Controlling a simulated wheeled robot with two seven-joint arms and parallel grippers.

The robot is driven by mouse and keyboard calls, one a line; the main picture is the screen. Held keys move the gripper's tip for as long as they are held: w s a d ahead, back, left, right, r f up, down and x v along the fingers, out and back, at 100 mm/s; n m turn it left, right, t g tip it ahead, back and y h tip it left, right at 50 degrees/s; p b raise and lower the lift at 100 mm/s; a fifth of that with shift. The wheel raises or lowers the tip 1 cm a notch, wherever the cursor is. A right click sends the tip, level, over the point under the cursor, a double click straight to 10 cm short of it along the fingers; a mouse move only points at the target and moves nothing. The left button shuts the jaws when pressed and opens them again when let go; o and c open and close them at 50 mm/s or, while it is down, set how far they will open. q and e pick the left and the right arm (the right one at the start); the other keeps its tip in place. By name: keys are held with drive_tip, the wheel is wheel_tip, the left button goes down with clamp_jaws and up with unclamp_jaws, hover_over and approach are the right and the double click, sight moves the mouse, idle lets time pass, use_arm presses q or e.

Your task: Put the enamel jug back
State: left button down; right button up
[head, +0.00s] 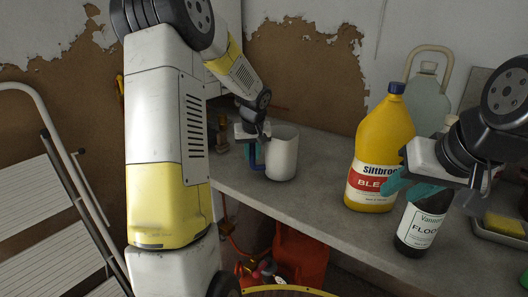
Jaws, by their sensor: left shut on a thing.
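The enamel jug (284,157) is white with a blue handle and is upright at the far part of the grey worktop. My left gripper (256,156) is shut on its handle side, at the jug's left. I cannot tell whether the jug's base touches the worktop. My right gripper (408,188) has teal fingers that look spread apart. It is in front of the yellow bleach bottle and over the top of a dark bottle, whose neck is hidden. I see nothing held between its fingers.
The yellow bleach bottle (376,150) and the dark floor-cleaner bottle (418,229) stand on the worktop (318,182) at right. A glass demijohn (425,103) stands behind. A tray with a yellow sponge (505,224) is far right. Small brown bottles (223,134) stand left of the jug. The worktop between jug and bleach is clear.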

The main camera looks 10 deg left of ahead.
use_arm(q)
drive_tip(key=shift+f, duration=0.15)
drive_tip(key=c, duration=1.3)
unclamp_jaws()
drive_tip(key=shift+s+r, duration=0.1)
drive_tip(key=shift+r, duration=0.35)
drive_tip(key=v, duration=1.1)
drive_tip(key=s+d+r+m+t+h, duration=0.1)
drive_tip(key=s+d+m+h, duration=0.1)
drive_tip(key=s, duration=1.1)
drive_tip(key=s+d+r+m+t+h, duration=0.1)
drive_tip(key=s+d, duration=0.4)
drive_tip(key=s, duration=0.9)
drive_tip(key=shift+d+r+m+h, duration=0.15)
drive_tip(key=shift+r+m+h, duration=0.25)
drive_tip(key=shift+r+m, duration=0.45)
drive_tip(key=shift+f, duration=0.15)
